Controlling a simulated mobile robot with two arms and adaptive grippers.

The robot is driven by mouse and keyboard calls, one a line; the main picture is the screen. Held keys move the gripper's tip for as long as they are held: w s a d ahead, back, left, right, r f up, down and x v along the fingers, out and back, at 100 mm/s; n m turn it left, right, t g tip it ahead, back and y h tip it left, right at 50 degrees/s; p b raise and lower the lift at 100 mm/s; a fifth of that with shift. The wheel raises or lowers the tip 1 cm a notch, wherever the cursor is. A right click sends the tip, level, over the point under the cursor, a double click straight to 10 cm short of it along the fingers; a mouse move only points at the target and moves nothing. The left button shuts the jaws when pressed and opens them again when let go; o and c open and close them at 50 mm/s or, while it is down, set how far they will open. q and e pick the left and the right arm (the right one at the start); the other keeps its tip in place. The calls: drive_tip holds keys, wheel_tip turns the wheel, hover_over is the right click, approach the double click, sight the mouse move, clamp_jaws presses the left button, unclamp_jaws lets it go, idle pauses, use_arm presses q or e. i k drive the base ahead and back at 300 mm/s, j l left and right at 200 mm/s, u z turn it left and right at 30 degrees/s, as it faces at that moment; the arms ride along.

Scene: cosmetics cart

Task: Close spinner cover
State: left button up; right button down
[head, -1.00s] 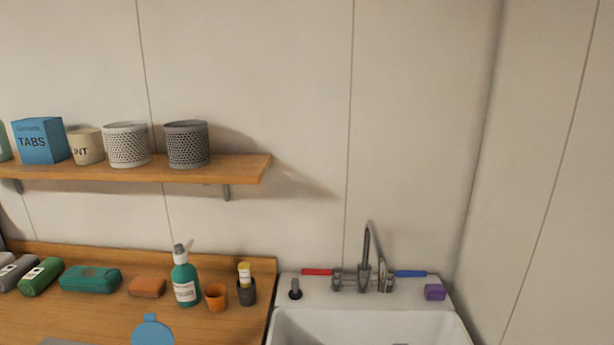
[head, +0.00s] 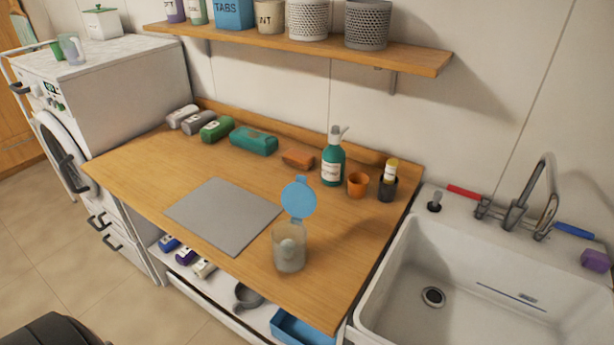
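The spinner appears to be the clear cup-like container (head: 289,249) standing on the wooden counter, near its front right. Its round blue cover (head: 299,197) is raised, standing up at the container's back edge. A pale rounded piece shows inside the container. Neither of my grippers is in the head view.
A grey mat (head: 224,214) lies left of the container. A green pump bottle (head: 333,163), orange cup (head: 358,185) and dark holder (head: 387,188) stand behind it. A sink (head: 440,262) is at right, a washing machine (head: 110,120) at left. An open drawer (head: 230,290) is below the counter.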

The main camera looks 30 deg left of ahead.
sight(298, 198)
drive_tip(key=u, duration=1.1)
drive_tip(key=k+j, duration=0.05)
drive_tip(key=j, duration=0.05)
